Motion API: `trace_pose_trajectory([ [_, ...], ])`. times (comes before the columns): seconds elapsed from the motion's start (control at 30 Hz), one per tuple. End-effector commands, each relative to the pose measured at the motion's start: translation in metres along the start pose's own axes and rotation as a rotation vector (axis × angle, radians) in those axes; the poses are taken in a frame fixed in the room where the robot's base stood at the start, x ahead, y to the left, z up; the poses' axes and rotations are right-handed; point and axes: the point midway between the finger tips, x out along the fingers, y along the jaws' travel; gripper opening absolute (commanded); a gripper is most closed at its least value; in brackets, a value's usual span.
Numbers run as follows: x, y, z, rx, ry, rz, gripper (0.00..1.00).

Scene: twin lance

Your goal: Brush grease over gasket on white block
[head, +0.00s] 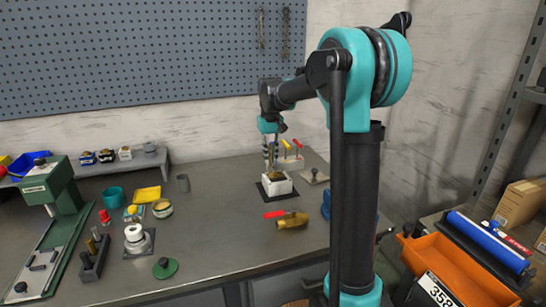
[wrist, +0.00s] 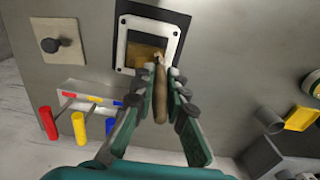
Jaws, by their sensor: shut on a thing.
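The white block (head: 279,188) stands on a dark square mat (head: 262,190) on the bench. In the wrist view, the block (wrist: 124,48) shows as a white square frame around a dark border and a brown-gold inner area. I cannot clearly tell the gasket from that border. My gripper (wrist: 158,88) is shut on a brush with a tan-brown handle (wrist: 161,78). The brush's far end overlaps the block's inner area; I cannot tell whether it touches. No grease is clearly discernible.
A rack with red, yellow and blue handles (head: 290,158) stands just behind the block. A metal plate with a knob (head: 315,176) is to its right. A brass piece (head: 292,220) and a red item (head: 274,213) lie in front. Pots and a yellow tray (head: 147,194) stand left.

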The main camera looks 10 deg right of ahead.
Motion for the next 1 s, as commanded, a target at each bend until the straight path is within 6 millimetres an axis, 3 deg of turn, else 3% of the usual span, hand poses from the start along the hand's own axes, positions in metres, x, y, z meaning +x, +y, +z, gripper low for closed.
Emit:
trace_pose_trajectory([
  [1.0, 0.0, 0.024, 0.0, 0.0, 0.0, 0.0, 0.0],
])
